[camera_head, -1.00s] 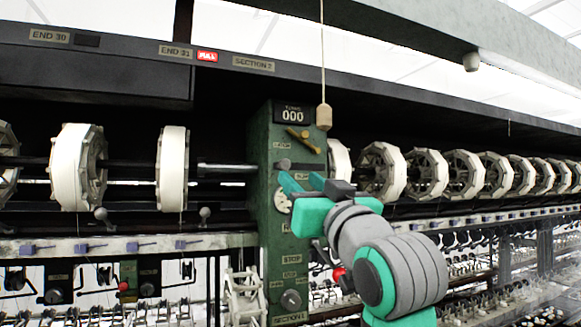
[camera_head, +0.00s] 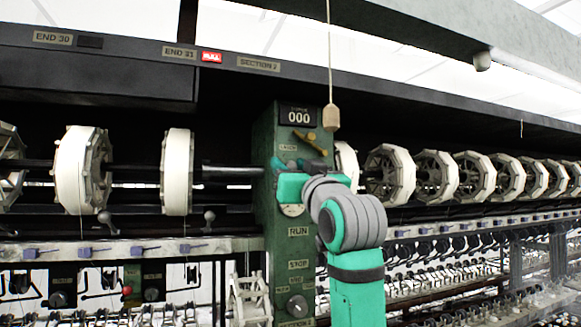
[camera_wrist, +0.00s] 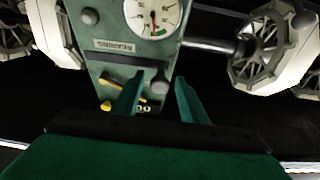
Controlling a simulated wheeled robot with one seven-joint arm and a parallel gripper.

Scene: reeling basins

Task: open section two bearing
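The green section post (camera_head: 275,240) stands in the middle, with a 000 counter (camera_head: 297,115) near its top and a SECTION 2 plate (camera_head: 258,64) above left. A brass lever (camera_head: 304,134) sits below the counter; brass parts (camera_wrist: 112,103) also show in the wrist view. My gripper (camera_head: 288,167) is at the post's upper front, hiding part of its face. In the wrist view, my gripper (camera_wrist: 157,95) is open, its two green fingers apart. A grey knob (camera_wrist: 160,84) appears between them; contact cannot be told. A label plate (camera_wrist: 115,46) and dial gauge (camera_wrist: 152,18) appear inverted.
White reels (camera_head: 178,172) on a dark shaft (camera_head: 228,173) flank the post on both sides. A wooden pull (camera_head: 331,117) hangs on a cord just above right of my gripper. A rail with blue clips (camera_head: 137,250) runs below.

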